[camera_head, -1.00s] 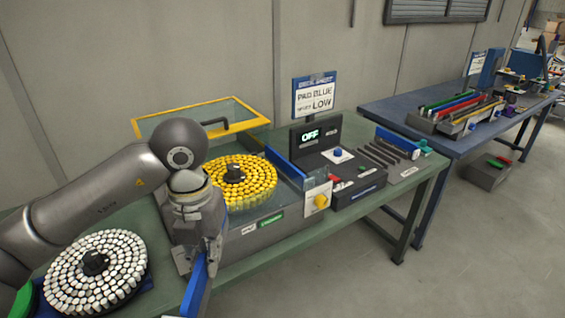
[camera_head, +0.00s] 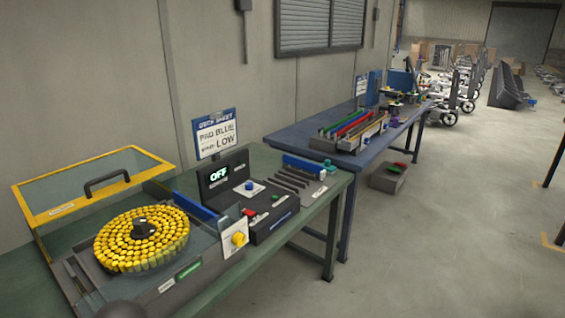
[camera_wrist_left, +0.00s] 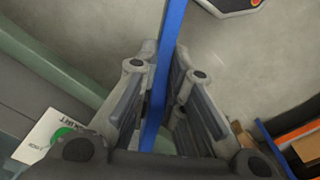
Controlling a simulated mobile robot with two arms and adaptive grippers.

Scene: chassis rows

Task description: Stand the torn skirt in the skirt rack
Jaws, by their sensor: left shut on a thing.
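A long, thin blue strip (camera_wrist_left: 173,25), which I take to be the skirt, runs between the fingers of my left gripper (camera_wrist_left: 165,72) in the left wrist view. The gripper is shut on it. Any tear in the strip is not visible. In the head view, a rack with several green, red, blue and dark strips (camera_head: 352,130) stands on the blue table; it looks like the skirt rack, apart from my gripper. The head view shows neither my left gripper nor its strip. My right gripper is not in view.
On the green bench (camera_head: 335,190) stand a yellow-framed open lid (camera_head: 95,183), a disc of yellow pieces (camera_head: 142,238) and a control box reading OFF (camera_head: 222,172). A grey bin (camera_head: 388,180) with red and green strips is on the floor.

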